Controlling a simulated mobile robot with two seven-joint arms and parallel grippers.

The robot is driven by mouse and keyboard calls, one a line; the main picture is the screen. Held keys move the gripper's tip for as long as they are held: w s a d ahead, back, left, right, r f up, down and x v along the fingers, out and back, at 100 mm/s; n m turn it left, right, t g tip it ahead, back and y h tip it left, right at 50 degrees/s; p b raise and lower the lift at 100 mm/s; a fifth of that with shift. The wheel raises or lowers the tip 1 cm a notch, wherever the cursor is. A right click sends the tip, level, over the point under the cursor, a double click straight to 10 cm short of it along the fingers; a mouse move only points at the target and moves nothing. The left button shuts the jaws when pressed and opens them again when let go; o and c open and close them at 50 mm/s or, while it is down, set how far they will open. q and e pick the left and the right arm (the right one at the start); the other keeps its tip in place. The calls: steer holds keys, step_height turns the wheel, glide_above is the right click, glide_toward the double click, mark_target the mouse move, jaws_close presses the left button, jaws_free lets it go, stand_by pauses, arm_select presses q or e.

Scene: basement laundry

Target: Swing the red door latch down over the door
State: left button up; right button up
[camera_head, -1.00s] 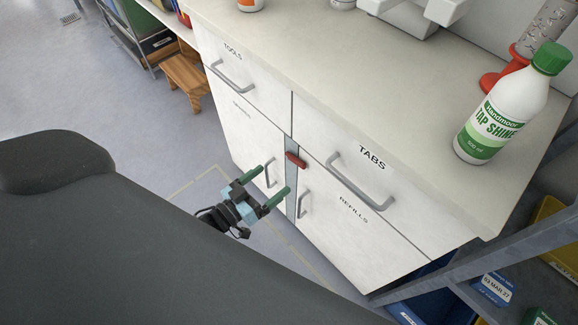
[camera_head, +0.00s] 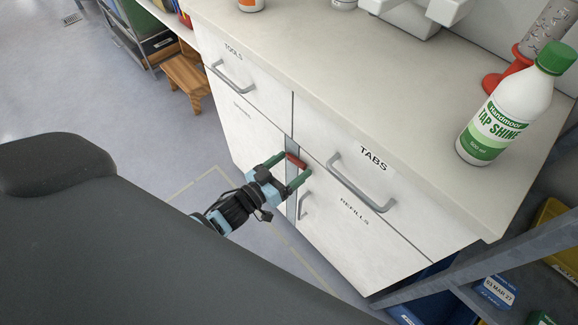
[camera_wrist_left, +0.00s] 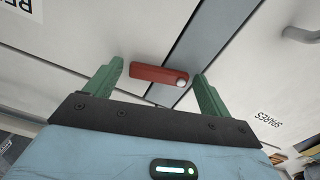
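The red door latch (camera_head: 296,160) is a short bar on the grey strip between the two lower cabinet doors. In the left wrist view the latch (camera_wrist_left: 153,73) lies crosswise over the strip, with a pale round knob at its right end. My left gripper (camera_head: 291,167) is open in front of it, its green fingers on either side of the latch. In the wrist view the left gripper (camera_wrist_left: 156,84) has a finger beyond each end of the bar; I cannot tell whether either touches. The REFILLS door (camera_head: 345,226) is at right. My right gripper is out of view.
Bar handles stick out from the TABS drawer (camera_head: 372,160), the TOOLS drawer (camera_head: 245,75) and the doors. A Tap Shine bottle (camera_head: 505,115) stands on the countertop (camera_head: 350,85). A grey shelf rack is at lower right.

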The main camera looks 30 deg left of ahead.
arm_select(q)
steer(key=c, duration=0.8)
steer(key=shift+o, duration=0.2)
steer(key=m, duration=0.3)
steer(key=shift+f+b, duration=0.4)
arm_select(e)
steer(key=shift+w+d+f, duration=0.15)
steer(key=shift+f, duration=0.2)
arm_select(q)
steer(key=o, duration=1)
steer(key=shift+s, duration=0.1)
steer(key=v, duration=0.7)
steer(key=shift+s+a+r+p, duration=0.1)
steer(key=shift+s+a+p, duration=0.05)
steer(key=shift+s+p, duration=0.15)
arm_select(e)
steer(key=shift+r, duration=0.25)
